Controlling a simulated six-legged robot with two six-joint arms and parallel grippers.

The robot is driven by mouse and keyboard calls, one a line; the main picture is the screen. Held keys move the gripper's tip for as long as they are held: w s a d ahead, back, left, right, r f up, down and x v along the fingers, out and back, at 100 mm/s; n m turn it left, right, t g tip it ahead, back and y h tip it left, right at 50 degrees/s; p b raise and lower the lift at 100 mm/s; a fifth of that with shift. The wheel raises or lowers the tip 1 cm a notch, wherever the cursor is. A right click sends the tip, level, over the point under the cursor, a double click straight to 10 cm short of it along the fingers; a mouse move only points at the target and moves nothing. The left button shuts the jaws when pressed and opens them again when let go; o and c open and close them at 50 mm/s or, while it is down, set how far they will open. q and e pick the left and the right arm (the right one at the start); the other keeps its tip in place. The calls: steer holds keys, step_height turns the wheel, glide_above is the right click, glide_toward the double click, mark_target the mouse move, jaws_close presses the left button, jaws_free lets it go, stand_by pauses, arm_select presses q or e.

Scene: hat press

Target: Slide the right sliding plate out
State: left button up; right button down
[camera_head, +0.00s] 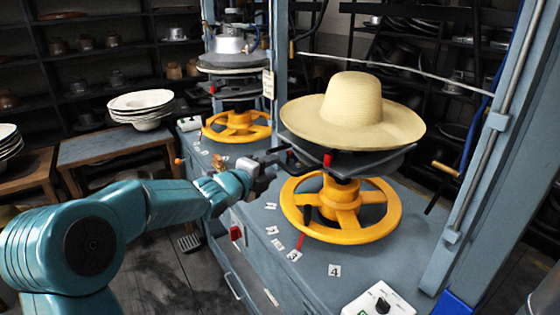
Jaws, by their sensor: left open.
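The right sliding plate (385,163) is a dark grey plate under the straw hat (352,105), above a yellow handwheel (340,212). A black bar handle (291,160) sticks out from its left side, and a small red part (327,160) shows at its front edge. The hat's brim hides much of the plate. My left gripper (272,164) is open at the left end of the black handle. I cannot tell whether it touches the handle. My right gripper is not in view.
A second press with a yellow wheel (237,126) and a metal pot (229,46) stands behind on the left. The blue-grey bench (300,280) carries number tags and a white control box (380,301). A blue post (480,170) rises at the right. A wooden table (105,146) stands at the left.

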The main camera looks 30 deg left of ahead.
mark_target(279, 164)
arm_select(q)
steer(key=w, duration=0.3)
steer(key=w+f+p, duration=0.1)
steer(key=w, duration=0.1)
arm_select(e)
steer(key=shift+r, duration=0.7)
arm_select(q)
jaws_close()
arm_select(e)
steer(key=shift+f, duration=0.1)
